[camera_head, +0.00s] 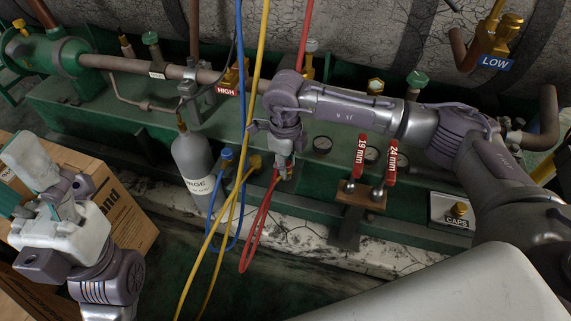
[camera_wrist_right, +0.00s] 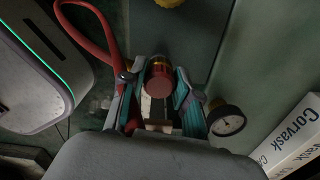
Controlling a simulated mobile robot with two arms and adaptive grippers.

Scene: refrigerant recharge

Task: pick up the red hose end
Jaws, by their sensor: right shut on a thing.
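The red hose (camera_head: 262,222) hangs in a narrow loop below my right gripper (camera_head: 284,168) in the head view. In the right wrist view, the red hose end (camera_wrist_right: 161,84), with a brass-coloured collar, sits between the teal-lined fingers of my right gripper (camera_wrist_right: 158,100). The fingers are shut on it, and the red hose curves off to the upper left. My left gripper (camera_head: 42,190) is at the left of the head view, far from the hose; whether its fingers are open or shut is unclear.
The blue hose (camera_head: 221,215) and yellow hose (camera_head: 210,240) hang just left of the red one. A grey cylinder (camera_head: 193,165) stands nearby. Two red-tagged wrenches (camera_head: 361,158) and a CAPS tray (camera_head: 452,211) are to the right. A cardboard box (camera_head: 135,215) stands beside my left arm.

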